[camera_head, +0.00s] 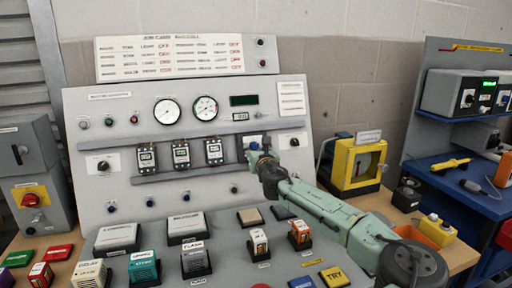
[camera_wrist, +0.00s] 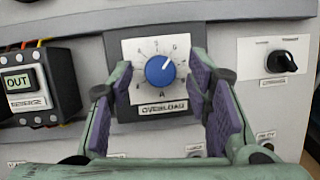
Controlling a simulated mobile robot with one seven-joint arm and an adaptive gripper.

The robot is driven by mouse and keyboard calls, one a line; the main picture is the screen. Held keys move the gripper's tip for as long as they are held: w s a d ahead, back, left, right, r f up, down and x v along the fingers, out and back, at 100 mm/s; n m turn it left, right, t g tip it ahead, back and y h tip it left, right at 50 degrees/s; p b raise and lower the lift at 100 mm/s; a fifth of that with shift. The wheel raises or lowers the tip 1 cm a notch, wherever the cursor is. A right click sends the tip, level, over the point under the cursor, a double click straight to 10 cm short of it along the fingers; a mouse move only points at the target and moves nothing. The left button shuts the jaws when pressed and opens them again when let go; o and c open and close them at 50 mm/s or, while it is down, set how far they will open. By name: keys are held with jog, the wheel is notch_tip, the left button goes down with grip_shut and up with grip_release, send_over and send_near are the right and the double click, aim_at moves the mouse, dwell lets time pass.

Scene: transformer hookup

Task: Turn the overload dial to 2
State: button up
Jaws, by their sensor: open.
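The overload dial is a blue round knob (camera_wrist: 160,71) on a white plate (camera_wrist: 137,50) marked OVERLOAD, in the middle of the wrist view. Its white pointer mark points to the upper right. Numbers ring the knob, but they are too blurred to read surely. My gripper (camera_wrist: 160,84) is open, with one purple-padded finger on each side of the dial and gaps between the pads and the knob. In the head view my gripper (camera_head: 262,158) is at the right part of the upright panel, partly covering the dial (camera_head: 254,146).
A black knob (camera_wrist: 283,62) sits right of the dial, and a module marked OUT (camera_wrist: 30,85) sits left. In the head view, gauges (camera_head: 167,111) are above on the panel. Several blocks stand on the sloped desk below (camera_head: 196,258). A yellow box (camera_head: 357,163) stands right.

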grip_shut()
dwell(0.7)
